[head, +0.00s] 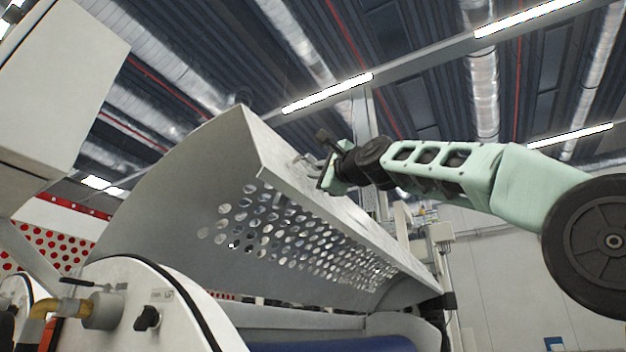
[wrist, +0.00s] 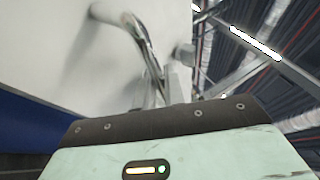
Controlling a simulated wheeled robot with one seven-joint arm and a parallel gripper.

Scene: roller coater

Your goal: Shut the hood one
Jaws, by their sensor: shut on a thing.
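The hood (head: 185,185) is a large grey curved cover with a perforated panel, raised open above the machine in the head view. Its white outer face (wrist: 75,50) fills the left of the wrist view. A chrome bar handle (wrist: 148,48) stands out from that face. My gripper (head: 322,168) is at the handle on the hood's upper outer face and is shut on it.
The machine's white end housing (head: 125,290) with a black knob (head: 147,318) stands at the lower left. A blue roller (head: 330,345) lies below the hood. A white box-like panel (head: 65,85) hangs at the upper left.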

